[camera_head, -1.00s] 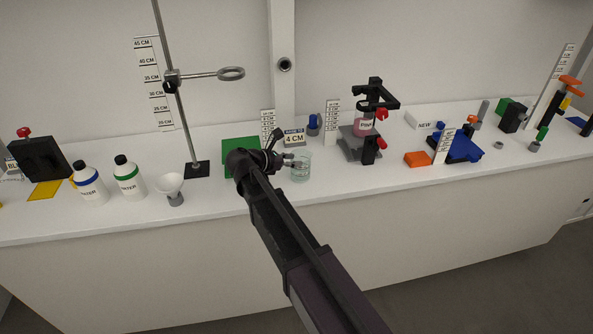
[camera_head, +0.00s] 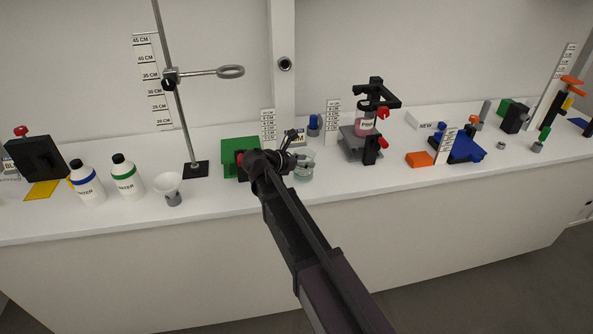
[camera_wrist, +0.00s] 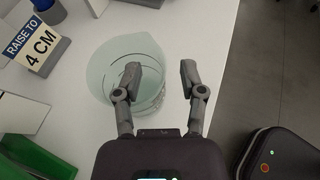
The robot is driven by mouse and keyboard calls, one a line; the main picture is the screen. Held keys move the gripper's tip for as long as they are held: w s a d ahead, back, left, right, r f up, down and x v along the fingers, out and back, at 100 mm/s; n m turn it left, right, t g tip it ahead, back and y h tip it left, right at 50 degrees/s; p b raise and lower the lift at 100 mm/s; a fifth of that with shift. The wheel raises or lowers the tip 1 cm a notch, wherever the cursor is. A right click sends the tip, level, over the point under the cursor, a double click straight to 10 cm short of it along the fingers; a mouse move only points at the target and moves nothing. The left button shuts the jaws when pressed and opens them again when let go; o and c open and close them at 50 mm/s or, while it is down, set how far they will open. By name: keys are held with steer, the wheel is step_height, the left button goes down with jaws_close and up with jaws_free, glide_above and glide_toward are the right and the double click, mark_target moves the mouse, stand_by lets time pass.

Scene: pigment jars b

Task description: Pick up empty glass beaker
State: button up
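The glass beaker (camera_head: 305,169) is clear with a pale green tint and stands upright on the white bench, just right of my gripper (camera_head: 293,158). In the wrist view the beaker (camera_wrist: 110,72) is seen from above, with dark marks on its wall. My gripper (camera_wrist: 161,74) is open, its two fingers well apart. The left finger overlaps the beaker in the picture, and the right finger is clear of it on the right. Most of the beaker lies left of the gap. I cannot tell whether a finger touches it.
A stand with a pink jar (camera_head: 365,123) is to the right. A funnel (camera_head: 168,184) and two white bottles (camera_head: 126,178) are left. The bench's front edge is near.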

stand_by(0.5)
jaws_close()
steer(key=shift+r, duration=0.1)
steer(key=s+a+r+p, duration=0.4)
steer(key=s+a, duration=0.5)
steer(key=s, duration=0.3)
steer(key=shift+s+a+r+p, duration=0.35)
steer(key=shift+s+p, duration=0.05)
steer(key=shift+p, duration=0.15)
stand_by(0.8)
